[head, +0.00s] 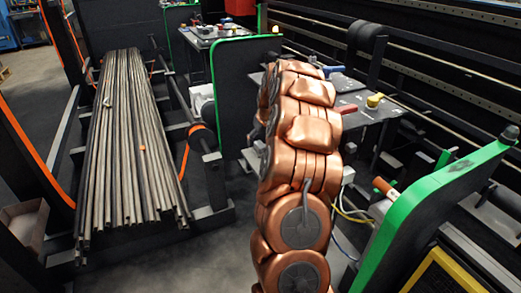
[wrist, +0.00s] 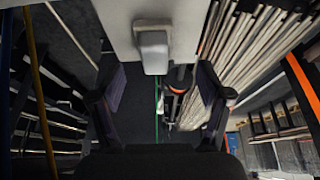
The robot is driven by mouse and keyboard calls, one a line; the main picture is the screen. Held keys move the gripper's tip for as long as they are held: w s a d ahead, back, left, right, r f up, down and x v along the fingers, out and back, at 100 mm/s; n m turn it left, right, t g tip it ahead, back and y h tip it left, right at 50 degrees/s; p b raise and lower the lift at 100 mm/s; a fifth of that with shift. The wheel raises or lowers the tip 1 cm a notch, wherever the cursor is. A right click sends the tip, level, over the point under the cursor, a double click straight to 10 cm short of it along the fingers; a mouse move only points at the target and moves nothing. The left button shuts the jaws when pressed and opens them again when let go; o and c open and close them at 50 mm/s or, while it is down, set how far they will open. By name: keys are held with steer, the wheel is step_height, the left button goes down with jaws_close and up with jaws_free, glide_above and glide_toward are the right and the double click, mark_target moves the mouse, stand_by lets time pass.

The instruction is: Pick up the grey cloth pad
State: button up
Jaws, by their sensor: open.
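I cannot make out the grey cloth pad for certain in either view. My gripper (wrist: 160,90) is open in the wrist view, its two dark fingers spread wide with nothing held between them. A pale surface with a light grey block (wrist: 153,48) shows at the top of the wrist view, beyond the fingers. In the head view my copper-coloured arm fills the middle and hides part of the grey worktable (head: 372,112). My gripper cannot be seen there.
A rack of long metal rods (head: 130,140) stands at left. The worktable bears a yellow item (head: 375,100) and a red-handled item (head: 346,108). A green-edged panel (head: 425,205) stands at right. Another cluttered table (head: 215,32) is at the back. Floor shows between rack and arm.

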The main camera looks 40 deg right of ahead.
mark_target(261, 145)
steer(key=shift+d+p+x, duration=0.15)
steer(key=shift+p+x, duration=0.15)
steer(key=shift+x, duration=1.05)
steer(key=shift+d+p+x, duration=0.2)
steer(key=shift+p+x, duration=0.05)
steer(key=shift+x, duration=1.05)
steer(key=shift+s, duration=0.1)
steer(key=c, duration=1.2)
steer(key=shift+r, duration=0.1)
steer(key=shift+c, duration=0.2)
steer(key=shift+r+b, duration=0.45)
steer(key=shift+r, duration=1.2)
steer(key=shift+s+a+r, duration=0.1)
steer(key=shift+s, duration=0.05)
steer(key=shift+s+a, duration=0.45)
steer(key=shift+s, duration=0.25)
steer(key=s+a, duration=0.2)
steer(key=s, duration=0.2)
steer(key=s+a+r+b, duration=0.1)
steer(key=s+a, duration=0.2)
steer(key=s, duration=0.1)
steer(key=s+a+b, duration=0.1)
steer(key=s+a, duration=0.1)
steer(key=s, duration=0.2)
steer(key=shift+a+r, duration=0.15)
steer(key=shift+a, duration=0.05)
